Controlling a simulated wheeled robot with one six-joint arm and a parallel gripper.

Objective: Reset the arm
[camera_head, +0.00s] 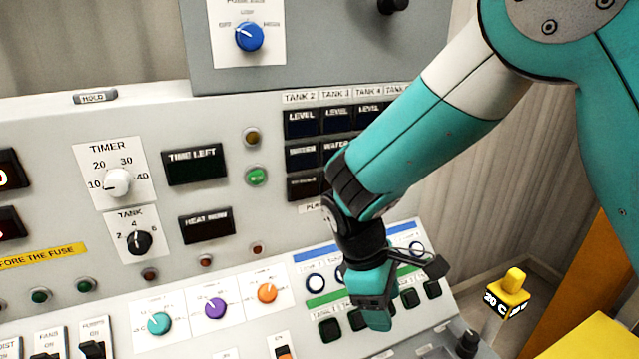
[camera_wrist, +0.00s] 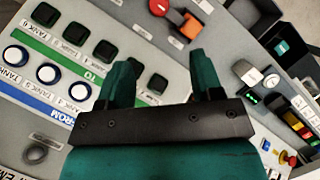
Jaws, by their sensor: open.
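My gripper (camera_head: 373,315) hangs at the end of my teal arm, in front of the sloped lower control panel (camera_head: 448,303) in the head view. It points down over the green-labelled row of dark square buttons (camera_head: 330,329) and hides part of that row. In the wrist view my gripper (camera_wrist: 162,78) shows two teal fingers standing apart with nothing between them. Dark green square buttons (camera_wrist: 103,51) and white round buttons (camera_wrist: 48,73) lie beyond and beside the fingers. I cannot tell whether a fingertip touches the panel.
The upright panel carries a timer dial (camera_head: 117,182), a tank dial (camera_head: 139,242) and dark displays (camera_head: 195,165). Teal, purple and orange knobs (camera_head: 267,292) sit left of my gripper. A yellow block (camera_head: 507,296) stands at the right. A red knob (camera_wrist: 190,26) shows in the wrist view.

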